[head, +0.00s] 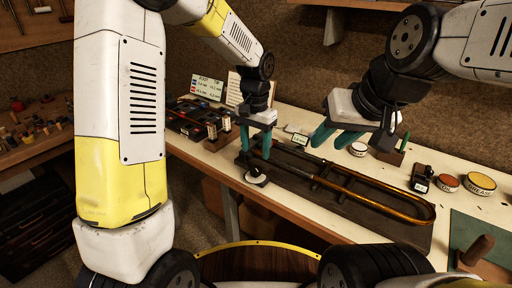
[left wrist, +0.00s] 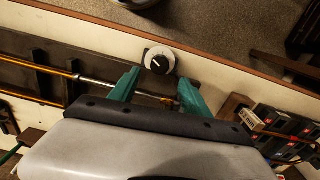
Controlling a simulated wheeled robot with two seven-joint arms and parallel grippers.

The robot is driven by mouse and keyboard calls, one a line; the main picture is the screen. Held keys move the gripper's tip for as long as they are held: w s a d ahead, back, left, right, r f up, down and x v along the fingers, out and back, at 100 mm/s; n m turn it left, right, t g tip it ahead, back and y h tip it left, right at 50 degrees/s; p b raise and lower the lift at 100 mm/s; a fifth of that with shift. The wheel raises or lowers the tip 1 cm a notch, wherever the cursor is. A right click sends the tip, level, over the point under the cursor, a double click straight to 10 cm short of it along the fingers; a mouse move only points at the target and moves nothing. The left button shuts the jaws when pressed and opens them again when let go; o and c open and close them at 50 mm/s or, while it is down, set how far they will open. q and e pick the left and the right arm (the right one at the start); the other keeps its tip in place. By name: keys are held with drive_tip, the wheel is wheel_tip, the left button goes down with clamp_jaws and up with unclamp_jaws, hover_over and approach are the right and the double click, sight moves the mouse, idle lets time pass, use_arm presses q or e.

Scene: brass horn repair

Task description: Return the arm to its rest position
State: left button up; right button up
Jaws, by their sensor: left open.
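My left gripper (head: 258,145) points down over the left end of the long dark fixture (head: 300,187). Its teal fingers are apart with nothing held in them. In the left wrist view the open fingers (left wrist: 157,90) sit above the slide's thin tube, with a small round dial (left wrist: 160,60) just past them. The dial also shows in the head view (head: 256,178). The brass slide (head: 385,207) lies along the fixture with its curved end at the right. My right gripper (head: 336,137) hangs over the far side of the bench, its teal fingers apart and empty.
Behind stand a readout card (head: 207,88) and a tool tray (head: 188,118). At the right are a small black device (head: 421,178), round tins (head: 480,183) and a green mat (head: 480,236).

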use_arm(q)
drive_tip(key=shift+r, duration=0.5)
drive_tip(key=shift+s+a+r, duration=0.1)
drive_tip(key=shift+a+r, duration=0.1)
drive_tip(key=shift+r, duration=0.1)
drive_tip(key=s+a+r+n+t+h, duration=0.1)
drive_tip(key=s+a+r+n+t, duration=0.2)
drive_tip(key=s+a+r, duration=0.3)
drive_tip(key=s+a+r+n+t+h, duration=0.1)
drive_tip(key=s+a+r+n+t, duration=0.1)
drive_tip(key=s+a+r, duration=0.5)
drive_tip(key=s+t, duration=0.1)
drive_tip(key=s, duration=0.5)
drive_tip(key=shift+r+n, duration=0.4)
drive_tip(key=shift+s, duration=0.1)
idle(0.5)
